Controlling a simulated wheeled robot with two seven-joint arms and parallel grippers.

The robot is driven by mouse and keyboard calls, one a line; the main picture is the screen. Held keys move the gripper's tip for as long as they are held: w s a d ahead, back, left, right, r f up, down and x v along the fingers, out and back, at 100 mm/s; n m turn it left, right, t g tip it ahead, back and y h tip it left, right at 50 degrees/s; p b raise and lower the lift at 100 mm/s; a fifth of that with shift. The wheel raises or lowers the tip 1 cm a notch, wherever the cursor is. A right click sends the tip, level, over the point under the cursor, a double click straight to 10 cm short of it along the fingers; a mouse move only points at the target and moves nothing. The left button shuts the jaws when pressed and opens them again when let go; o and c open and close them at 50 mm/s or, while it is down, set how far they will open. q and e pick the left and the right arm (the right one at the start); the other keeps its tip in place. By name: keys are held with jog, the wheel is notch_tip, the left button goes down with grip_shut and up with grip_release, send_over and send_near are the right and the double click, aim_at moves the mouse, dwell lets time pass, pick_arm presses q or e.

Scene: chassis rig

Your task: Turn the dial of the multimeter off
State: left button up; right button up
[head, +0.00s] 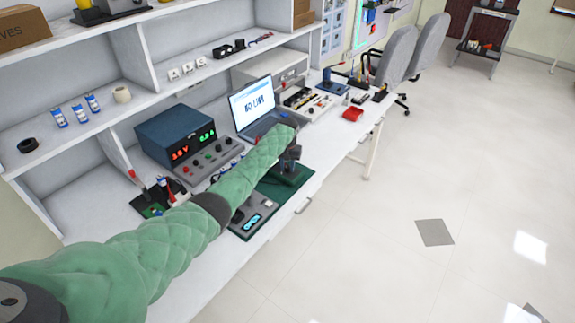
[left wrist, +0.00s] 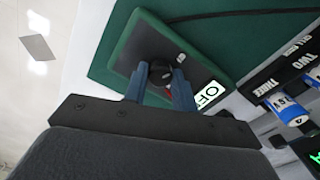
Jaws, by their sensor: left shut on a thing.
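The multimeter shows in the left wrist view (left wrist: 127,55) as a dark-faced unit in a green case, lying on a green mat (left wrist: 225,25). Its black dial (left wrist: 162,73) sits between the two blue fingers of my left gripper (left wrist: 161,85), which is shut on it. A white panel on the multimeter shows "OF"; the rest of the text is hidden behind the gripper. In the head view the left gripper (head: 290,154) points down over the multimeter (head: 290,173) near the bench's front edge. My right gripper is not in view.
A laptop (head: 258,104) reading "NO LINK" and a blue power supply (head: 176,135) stand behind my left arm. A grey device with a cyan display (head: 252,222) lies nearer. A blue-and-white cylinder (left wrist: 288,108) sits by slots labelled "TWO" and "THREE". The floor to the right is mostly clear.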

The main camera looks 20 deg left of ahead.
aim_at(288, 167)
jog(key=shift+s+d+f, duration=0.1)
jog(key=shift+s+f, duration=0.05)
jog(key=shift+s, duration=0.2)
pick_arm(q)
jog(key=o, duration=1)
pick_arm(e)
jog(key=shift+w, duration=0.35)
pick_arm(q)
jog(key=shift+r, duration=0.25)
notch_tip(288, 167, up, 6)
jog(key=b, duration=0.2)
jog(key=shift+w+r+b, duration=0.1)
jog(key=shift+r+b, duration=0.15)
jog(key=shift+b, duration=0.1)
jog(key=shift+r, duration=0.4)
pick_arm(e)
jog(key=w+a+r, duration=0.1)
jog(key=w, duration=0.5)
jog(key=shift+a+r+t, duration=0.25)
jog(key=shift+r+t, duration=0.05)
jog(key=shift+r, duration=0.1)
